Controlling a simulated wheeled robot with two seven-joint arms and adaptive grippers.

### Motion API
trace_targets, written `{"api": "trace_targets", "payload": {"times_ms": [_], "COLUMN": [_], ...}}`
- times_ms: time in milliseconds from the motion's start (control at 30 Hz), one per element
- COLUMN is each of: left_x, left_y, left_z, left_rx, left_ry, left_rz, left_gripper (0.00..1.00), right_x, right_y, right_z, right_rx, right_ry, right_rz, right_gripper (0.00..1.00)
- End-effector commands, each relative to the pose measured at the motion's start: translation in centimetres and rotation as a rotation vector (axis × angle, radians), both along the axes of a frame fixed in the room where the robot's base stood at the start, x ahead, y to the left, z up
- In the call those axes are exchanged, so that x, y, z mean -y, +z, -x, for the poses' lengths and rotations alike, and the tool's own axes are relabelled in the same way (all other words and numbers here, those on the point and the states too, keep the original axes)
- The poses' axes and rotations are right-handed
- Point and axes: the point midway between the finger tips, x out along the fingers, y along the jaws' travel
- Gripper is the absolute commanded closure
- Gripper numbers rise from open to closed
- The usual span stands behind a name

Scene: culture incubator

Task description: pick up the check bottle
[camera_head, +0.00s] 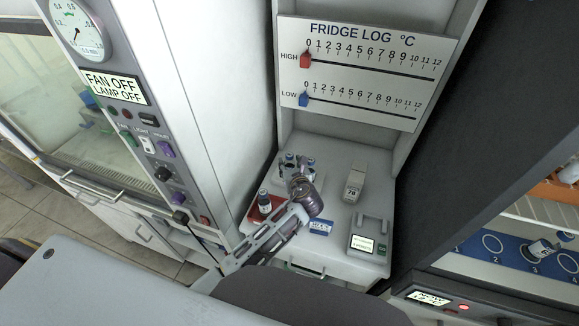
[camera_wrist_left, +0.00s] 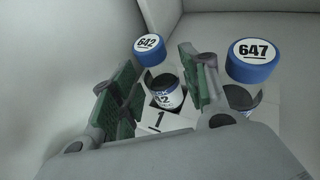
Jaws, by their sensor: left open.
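Bottles with blue caps stand in a white rack (camera_head: 284,180) at the back left of the small bench in the head view. In the left wrist view, one bottle has a cap marked 642 (camera_wrist_left: 150,48) and another a cap marked 647 (camera_wrist_left: 254,60). A dark bottle (camera_head: 264,205) stands apart on a red tray (camera_head: 256,217). I cannot tell which is the check bottle. My left gripper (camera_head: 296,177) is over the rack and hides part of it. Its fingers are open, with bottle 642 showing between them, not gripped. My right gripper is not in view.
A handheld device (camera_head: 354,184) and a small instrument with a lit display (camera_head: 367,240) stand on the bench's right. The fridge log board (camera_head: 360,70) hangs behind; tall cabinets close in both sides.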

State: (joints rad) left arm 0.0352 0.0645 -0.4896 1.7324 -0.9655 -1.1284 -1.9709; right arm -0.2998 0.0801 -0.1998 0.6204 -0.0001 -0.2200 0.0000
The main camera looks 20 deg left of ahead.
Motion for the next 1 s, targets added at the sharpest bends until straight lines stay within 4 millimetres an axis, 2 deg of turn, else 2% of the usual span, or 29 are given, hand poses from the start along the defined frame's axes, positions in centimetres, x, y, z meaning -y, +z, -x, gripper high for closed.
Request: {"api": "trace_targets", "payload": {"times_ms": [233, 733, 1000], "left_x": [-0.8, -0.8, -0.8], "left_y": [-0.7, -0.8, -0.8], "left_z": [-1.4, -1.5, -1.5], "left_rx": [-0.001, -0.001, -0.001], "left_ry": [0.000, -0.001, -0.001], "left_rz": [0.000, 0.001, 0.001], "left_gripper": [0.54, 0.54, 0.89], "right_x": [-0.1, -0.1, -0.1], "right_y": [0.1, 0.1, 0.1], "right_z": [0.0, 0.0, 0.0], "right_rx": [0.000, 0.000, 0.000], "right_ry": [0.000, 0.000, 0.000], "right_rz": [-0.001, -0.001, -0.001], "right_gripper": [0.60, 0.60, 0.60]}}
